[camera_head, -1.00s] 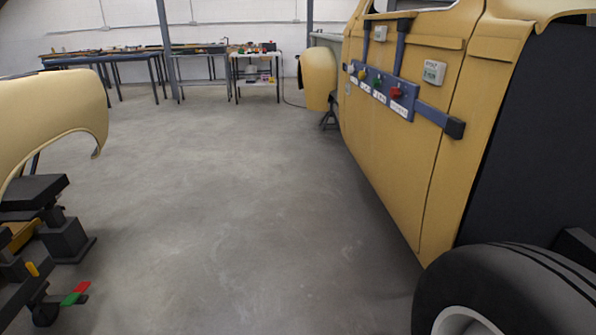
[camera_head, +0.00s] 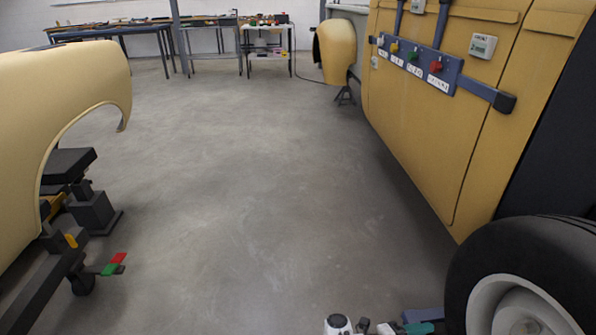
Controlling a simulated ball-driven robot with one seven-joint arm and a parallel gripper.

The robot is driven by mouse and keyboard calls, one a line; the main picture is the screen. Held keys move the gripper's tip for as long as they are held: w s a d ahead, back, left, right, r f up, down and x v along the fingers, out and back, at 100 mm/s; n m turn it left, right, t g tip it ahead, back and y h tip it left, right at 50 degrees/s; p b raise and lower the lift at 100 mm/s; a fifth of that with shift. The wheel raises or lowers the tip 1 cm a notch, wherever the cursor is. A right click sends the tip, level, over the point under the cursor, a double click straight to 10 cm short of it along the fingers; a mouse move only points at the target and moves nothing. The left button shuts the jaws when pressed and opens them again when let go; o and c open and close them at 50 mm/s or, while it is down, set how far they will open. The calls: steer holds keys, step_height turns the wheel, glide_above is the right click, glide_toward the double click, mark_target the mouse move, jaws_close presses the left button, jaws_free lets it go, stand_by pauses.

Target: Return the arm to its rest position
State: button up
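No gripper fingers can be made out in the head view. At the bottom edge, right of the middle, a cut-off cluster of small white, dark, teal and blue parts (camera_head: 338,325) shows. I cannot tell whether some of it is my arm. Nothing seen there can be told as held.
A yellow vehicle body with a blue hook rail (camera_head: 480,88) and black tyre (camera_head: 530,250) fills the right. A yellow fender (camera_head: 65,110) on a dark wheeled stand (camera_head: 95,212) is at left. Benches (camera_head: 140,30) line the back. The grey floor between (camera_head: 240,190) is clear.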

steer(key=w+d+r+n+t+y, duration=0.2)
steer(key=w+r+n+t+y, duration=0.15)
steer(key=w+n+t, duration=0.35)
steer(key=w+d+r+n+t+y, duration=0.2)
steer(key=w+r+n+t+y, duration=0.15)
steer(key=n+t, duration=0.35)
steer(key=s+a+f+n+g+y, duration=0.3)
steer(key=s+a+n+y, duration=0.2)
steer(key=s+n+y, duration=0.2)
steer(key=s+a+f+n+g+y, duration=0.3)
steer(key=s+a+n+y, duration=0.1)
steer(key=s+n+y, duration=0.25)
steer(key=s+d+r+g+h, duration=0.15)
steer(key=s+g, duration=0.25)
steer(key=s, duration=0.8)
steer(key=s+r+g+h, duration=0.15)
steer(key=s+g, duration=0.25)
steer(key=s, duration=0.8)
step_height(320, 180, up, 21)
steer(key=p, duration=2)
steer(key=shift+s+a+f+g+p, duration=0.15)
steer(key=shift+s+f+g+p, duration=0.05)
steer(key=shift+s+g+p, duration=0.1)
steer(key=shift+w+f+n+y, duration=0.1)
steer(key=shift+n+y, duration=0.15)
